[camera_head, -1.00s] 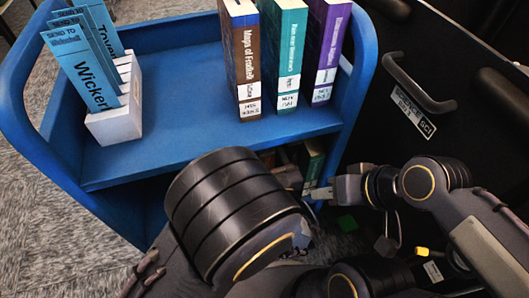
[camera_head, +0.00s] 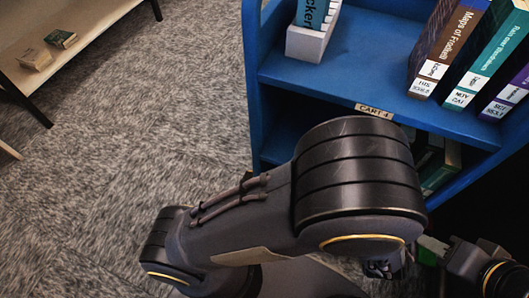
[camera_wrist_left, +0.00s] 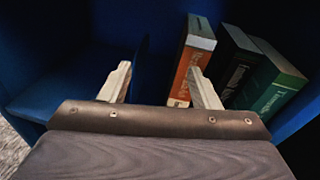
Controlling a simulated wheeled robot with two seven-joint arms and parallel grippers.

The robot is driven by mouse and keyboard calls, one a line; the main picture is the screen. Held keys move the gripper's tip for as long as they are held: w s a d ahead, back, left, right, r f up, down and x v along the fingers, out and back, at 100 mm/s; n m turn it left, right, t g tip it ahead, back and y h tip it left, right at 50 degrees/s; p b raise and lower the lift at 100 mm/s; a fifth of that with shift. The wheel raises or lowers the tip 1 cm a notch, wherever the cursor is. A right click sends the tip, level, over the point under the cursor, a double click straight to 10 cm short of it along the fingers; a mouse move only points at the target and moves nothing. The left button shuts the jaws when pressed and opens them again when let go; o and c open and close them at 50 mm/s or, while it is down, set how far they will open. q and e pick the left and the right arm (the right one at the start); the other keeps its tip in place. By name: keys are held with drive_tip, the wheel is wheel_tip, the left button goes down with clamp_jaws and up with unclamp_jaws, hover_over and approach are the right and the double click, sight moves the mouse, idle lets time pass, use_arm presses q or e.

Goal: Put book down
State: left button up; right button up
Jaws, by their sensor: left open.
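In the left wrist view my left gripper (camera_wrist_left: 161,84) is open, with its two pale fingers spread inside a blue cart shelf. An orange-brown book (camera_wrist_left: 186,72) stands there, slightly tilted, partly behind the right finger; I cannot tell whether it touches. A dark book (camera_wrist_left: 236,66) and a green book (camera_wrist_left: 272,85) lean to its right. In the head view my left arm hides most of the lower shelf, where a green book (camera_head: 441,168) shows. My right gripper (camera_head: 432,248) is at the lower right, partly cut off; its jaw opening is unclear.
The blue cart (camera_head: 335,88) carries a white box (camera_head: 307,43) and a brown book (camera_head: 440,50), a teal book (camera_head: 487,62) and a purple book (camera_head: 508,94) on top. A low table (camera_head: 75,55) with small books stands far left. Carpet between is clear.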

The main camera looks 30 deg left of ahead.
use_arm(q)
drive_tip(key=w+a+r+n+g+y, duration=0.1)
drive_tip(key=a+n+g+y, duration=0.45)
drive_tip(key=a, duration=0.85)
drive_tip(key=s+a+n+g+h, duration=0.2)
drive_tip(key=s+a+n+g, duration=0.15)
drive_tip(key=a+n, duration=0.25)
drive_tip(key=s+a+n+g+h, duration=0.2)
drive_tip(key=s+a+n+g, duration=0.1)
drive_tip(key=a+n+g, duration=0.3)
drive_tip(key=s+a+r+n+t+h, duration=0.1)
drive_tip(key=s+n+h, duration=0.3)
drive_tip(key=n, duration=0.4)
drive_tip(key=s+a+r+n+t+h, duration=0.1)
drive_tip(key=s+r+n+t+h, duration=0.1)
drive_tip(key=s+n+h, duration=0.3)
drive_tip(key=s+n+t, duration=0.1)
drive_tip(key=n, duration=0.3)
drive_tip(key=shift+s+a+r, duration=0.2)
drive_tip(key=shift+a+r, duration=0.1)
drive_tip(key=shift+a, duration=0.05)
